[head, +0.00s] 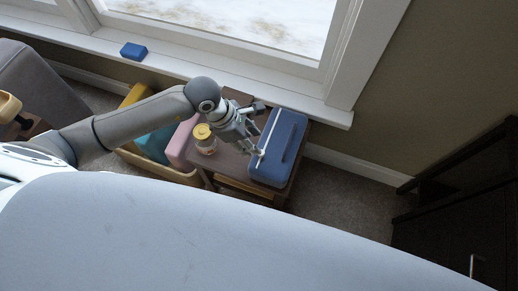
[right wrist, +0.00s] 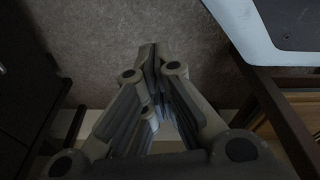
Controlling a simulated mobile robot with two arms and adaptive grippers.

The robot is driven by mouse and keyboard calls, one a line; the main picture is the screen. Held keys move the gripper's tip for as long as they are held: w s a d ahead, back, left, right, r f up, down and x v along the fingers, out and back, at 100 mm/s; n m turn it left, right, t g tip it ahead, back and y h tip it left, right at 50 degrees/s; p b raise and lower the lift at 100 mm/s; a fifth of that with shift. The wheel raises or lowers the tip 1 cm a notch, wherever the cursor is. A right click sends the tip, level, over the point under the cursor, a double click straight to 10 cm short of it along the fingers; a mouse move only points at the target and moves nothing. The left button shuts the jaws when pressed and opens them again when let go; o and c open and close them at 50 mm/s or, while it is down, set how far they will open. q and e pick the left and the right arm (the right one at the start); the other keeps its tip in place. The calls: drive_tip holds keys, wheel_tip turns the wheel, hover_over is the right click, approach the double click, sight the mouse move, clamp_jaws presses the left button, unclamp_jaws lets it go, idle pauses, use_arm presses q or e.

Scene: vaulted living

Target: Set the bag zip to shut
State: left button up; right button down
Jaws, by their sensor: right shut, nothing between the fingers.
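The blue bag (head: 272,166) lies on a small brown side table below the window in the head view. A pale strip (head: 268,132), which looks like the zip, runs along its left side; its slider is too small to make out. My left gripper (head: 259,131) is at the bag's left edge, beside the strip. Its fingers are spread apart, and I see nothing held; whether a fingertip touches the bag I cannot tell. My right gripper (right wrist: 152,50) shows only in the right wrist view, its fingertips together and empty above the carpet.
A jar with a yellow lid (head: 203,132) stands on the side table (head: 233,171), left of my gripper. A yellow bin (head: 160,172) with pink and teal items is further left. A blue block (head: 133,51) lies on the windowsill. A dark cabinet (head: 450,215) stands at right.

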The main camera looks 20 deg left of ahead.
use_arm(q)
drive_tip(key=x, duration=0.7)
drive_tip(key=shift+s+b, duration=0.1)
drive_tip(key=shift+b, duration=0.3)
use_arm(e)
drive_tip(key=shift+w+a+r, duration=0.1)
drive_tip(key=shift+w+r, duration=0.95)
drive_tip(key=shift+r, duration=0.2)
use_arm(q)
clamp_jaws()
